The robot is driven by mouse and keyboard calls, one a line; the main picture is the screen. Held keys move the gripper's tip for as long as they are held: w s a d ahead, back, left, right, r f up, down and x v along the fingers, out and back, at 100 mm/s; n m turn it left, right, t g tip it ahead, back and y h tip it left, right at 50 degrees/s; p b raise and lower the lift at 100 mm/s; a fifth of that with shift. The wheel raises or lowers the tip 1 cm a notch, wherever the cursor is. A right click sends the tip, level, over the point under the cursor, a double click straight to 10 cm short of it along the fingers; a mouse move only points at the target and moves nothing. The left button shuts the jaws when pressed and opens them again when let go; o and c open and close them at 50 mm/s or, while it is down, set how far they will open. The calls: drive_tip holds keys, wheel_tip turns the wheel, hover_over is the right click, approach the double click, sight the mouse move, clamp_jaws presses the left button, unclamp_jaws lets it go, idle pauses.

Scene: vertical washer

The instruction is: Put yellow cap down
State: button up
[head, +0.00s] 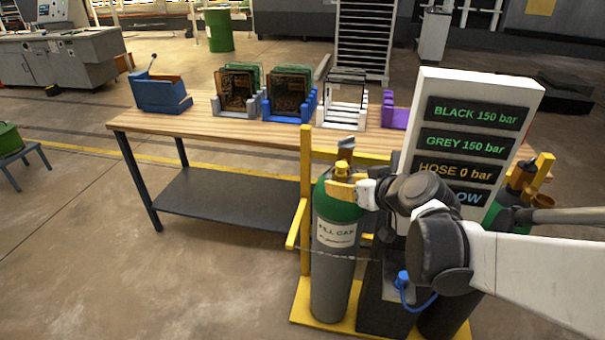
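My gripper (346,191) is in front of the green shoulder of a grey gas cylinder (331,285). A small yellow piece shows at its end; I cannot tell whether this is the yellow cap or part of the gripper. The gap between the fingers does not show, so open or shut is unclear. A brass-coloured valve (345,154) with a grey top stands on the cylinder just above the gripper. No yellow cap can be made out clearly apart from this.
A yellow frame (305,190) holds the cylinder. A white display panel (470,145) stands right of it, behind my arm. A wooden workbench (200,125) behind carries a blue holder (160,96) and several coloured racks. A second valve (522,175) shows at right.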

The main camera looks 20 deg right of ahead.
drive_tip(key=s+a+f+g+h, duration=0.1)
drive_tip(key=s+a+g, duration=0.4)
drive_tip(key=s+a, duration=0.7)
drive_tip(key=s+f, duration=0.1)
drive_tip(key=s, duration=0.2)
